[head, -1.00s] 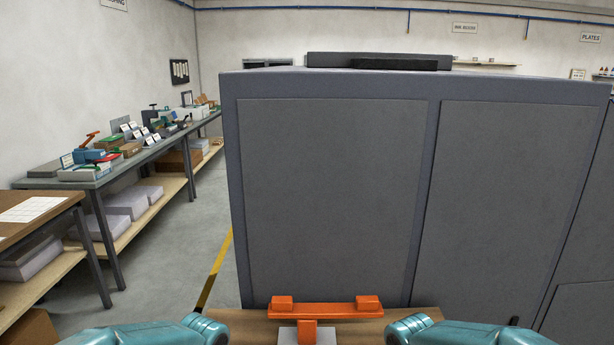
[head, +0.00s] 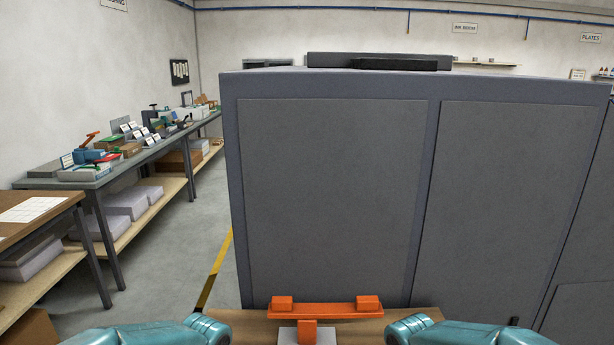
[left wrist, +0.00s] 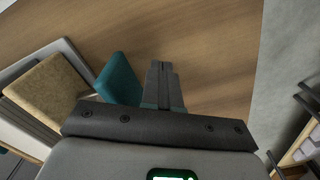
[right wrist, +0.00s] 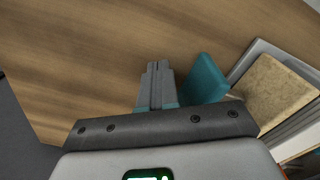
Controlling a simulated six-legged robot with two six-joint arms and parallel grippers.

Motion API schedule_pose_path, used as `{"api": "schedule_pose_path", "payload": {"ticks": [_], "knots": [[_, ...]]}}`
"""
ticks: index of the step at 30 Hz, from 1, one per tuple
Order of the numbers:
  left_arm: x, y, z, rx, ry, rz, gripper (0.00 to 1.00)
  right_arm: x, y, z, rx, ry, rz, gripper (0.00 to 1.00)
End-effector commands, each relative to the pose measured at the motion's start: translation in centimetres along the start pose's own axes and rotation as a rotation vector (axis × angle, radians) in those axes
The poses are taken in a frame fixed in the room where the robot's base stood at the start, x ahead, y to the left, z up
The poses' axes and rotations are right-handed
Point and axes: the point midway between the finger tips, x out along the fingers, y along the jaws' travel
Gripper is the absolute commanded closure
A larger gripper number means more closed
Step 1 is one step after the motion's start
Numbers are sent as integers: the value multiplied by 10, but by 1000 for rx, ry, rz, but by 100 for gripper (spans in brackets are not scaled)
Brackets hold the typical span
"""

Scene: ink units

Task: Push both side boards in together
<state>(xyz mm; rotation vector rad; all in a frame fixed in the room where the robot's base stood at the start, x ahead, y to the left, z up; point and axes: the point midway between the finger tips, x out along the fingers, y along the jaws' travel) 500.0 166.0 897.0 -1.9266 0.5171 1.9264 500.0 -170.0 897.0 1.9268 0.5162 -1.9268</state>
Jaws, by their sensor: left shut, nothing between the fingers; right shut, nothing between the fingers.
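A teal board (left wrist: 119,80) stands beside my left gripper (left wrist: 160,68) in the left wrist view, to the left of the fingers. A teal board (right wrist: 206,78) stands to the right of my right gripper (right wrist: 157,68) in the right wrist view. I take these as the side boards. Both grippers are shut and empty, with their fingers over the wooden top. Each has a narrow gap or light contact with its board; I cannot tell which. The lower parts of the boards are hidden by the gripper bodies. The head view shows neither the boards nor the fingertips.
A tan slab (left wrist: 48,91) and pale, grey-edged pieces lie beyond the teal board. The wooden bench top (left wrist: 205,45) is bare around my fingers. An orange bar with two end blocks (head: 327,311) stands at the bench's far edge, before a large grey cabinet (head: 330,190).

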Motion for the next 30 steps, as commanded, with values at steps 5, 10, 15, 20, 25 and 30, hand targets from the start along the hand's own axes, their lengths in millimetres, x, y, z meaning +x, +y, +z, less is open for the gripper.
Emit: {"api": "schedule_pose_path", "payload": {"ticks": [5,10,15,20,25,30], "knots": [[0,4,-3,1,0,0,100,0,0,0,0,0,0,100],[0,8,-5,0,0,0,100,0,0,0,0,0,0,100],[0,11,-7,0,0,0,100,0,0,0,0,0,0,100],[0,14,-8,0,0,0,100,0,0,0,0,0,0,100],[0,14,-8,0,1,0,100,0,-2,-2,-1,0,0,100],[0,14,-8,0,1,0,100,0,-6,-4,-1,0,0,100]]}}
